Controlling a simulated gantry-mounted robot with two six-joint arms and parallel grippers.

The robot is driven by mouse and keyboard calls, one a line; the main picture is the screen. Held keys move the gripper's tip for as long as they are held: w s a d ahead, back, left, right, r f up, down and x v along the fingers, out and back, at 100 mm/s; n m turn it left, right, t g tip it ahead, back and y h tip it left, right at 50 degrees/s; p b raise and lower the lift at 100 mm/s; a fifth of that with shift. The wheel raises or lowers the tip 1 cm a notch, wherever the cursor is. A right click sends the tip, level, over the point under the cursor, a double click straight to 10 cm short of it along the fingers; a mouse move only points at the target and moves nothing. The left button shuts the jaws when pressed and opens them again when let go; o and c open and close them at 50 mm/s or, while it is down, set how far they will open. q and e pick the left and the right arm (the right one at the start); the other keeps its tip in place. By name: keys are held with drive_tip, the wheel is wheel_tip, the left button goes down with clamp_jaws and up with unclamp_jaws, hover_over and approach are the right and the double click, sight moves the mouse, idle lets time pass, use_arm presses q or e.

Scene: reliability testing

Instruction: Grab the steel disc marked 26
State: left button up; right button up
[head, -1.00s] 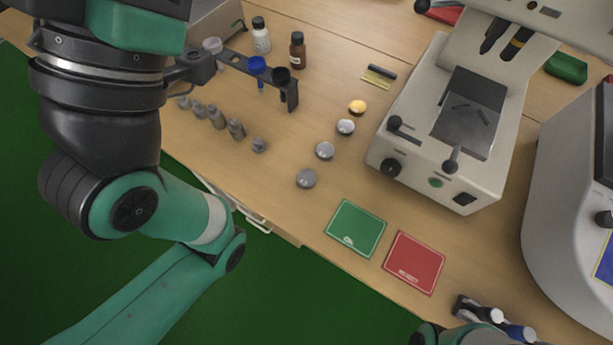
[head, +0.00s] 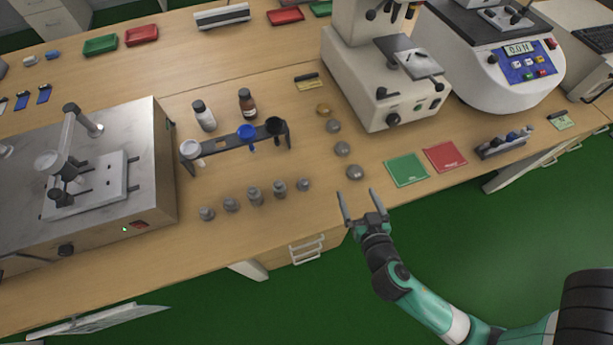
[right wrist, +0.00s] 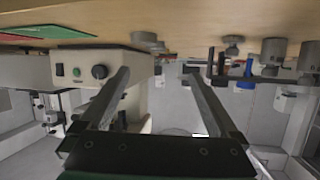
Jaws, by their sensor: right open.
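A row of small round discs stands left of the white microscope-like instrument in the head view. The row has a brass-coloured disc (head: 324,109) at the back, then a steel disc (head: 334,126), another steel disc (head: 342,149) and a front steel disc (head: 355,172). No number can be read on any of them, so I cannot tell which is marked 26. My right gripper (head: 356,194) is open and empty, its fingertips just in front of the front steel disc. The open fingers also show in the right wrist view (right wrist: 158,74). My left gripper is not in view.
A green card (head: 407,169) and a red card (head: 445,157) lie right of the discs. Several grey weights (head: 254,196) stand to the left, below a dark funnel rack (head: 228,145). The white instrument (head: 372,105) stands close behind on the right.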

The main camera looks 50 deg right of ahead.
sight(355, 171)
drive_tip(key=s, duration=0.1)
drive_tip(key=s+d, duration=0.2)
drive_tip(key=shift+s+f+g+p, duration=0.15)
drive_tip(key=shift+f+g+p, duration=0.15)
drive_tip(key=shift+g, duration=0.1)
drive_tip(key=shift+w+a+f, duration=0.1)
drive_tip(key=shift+w, duration=0.1)
drive_tip(key=b+x, duration=0.1)
drive_tip(key=x, duration=0.4)
drive_tip(key=shift+w+f, duration=0.1)
drive_tip(key=shift+w, duration=0.05)
drive_tip(key=shift+w+d+f, duration=0.15)
drive_tip(key=shift+w+d, duration=0.1)
drive_tip(key=shift+w, duration=0.2)
drive_tip(key=b+x, duration=0.1)
drive_tip(key=x, duration=0.4)
drive_tip(key=shift+w, duration=0.1)
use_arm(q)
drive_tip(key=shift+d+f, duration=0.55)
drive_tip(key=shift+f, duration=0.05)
use_arm(e)
drive_tip(key=shift+c, duration=0.2)
clamp_jaws()
